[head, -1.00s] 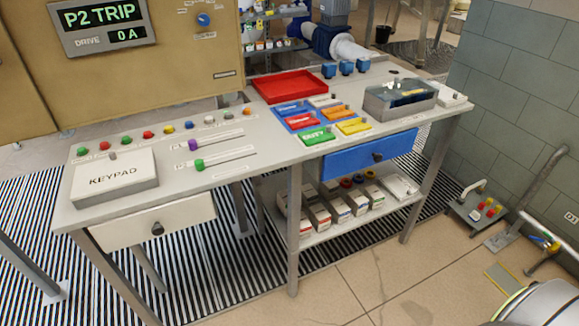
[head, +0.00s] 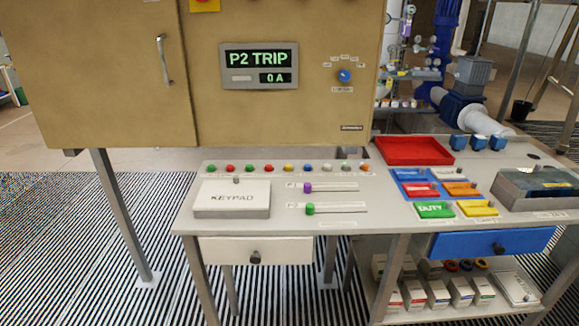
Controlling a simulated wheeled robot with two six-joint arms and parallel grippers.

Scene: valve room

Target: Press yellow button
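The yellow button (head: 289,168) is a small round cap in the row of coloured buttons along the back of the grey bench (head: 350,221). A red button (head: 269,168) is on its left and a blue button (head: 307,168) on its right. Nothing covers the yellow button. Neither of my grippers shows in the head view.
A box marked KEYPAD (head: 232,198) stands in front of the row's left part. Purple (head: 308,188) and green (head: 310,209) slider knobs sit in front of the buttons. A tan cabinet (head: 290,118) with a P2 TRIP display rises behind. A red tray (head: 414,151) is at right.

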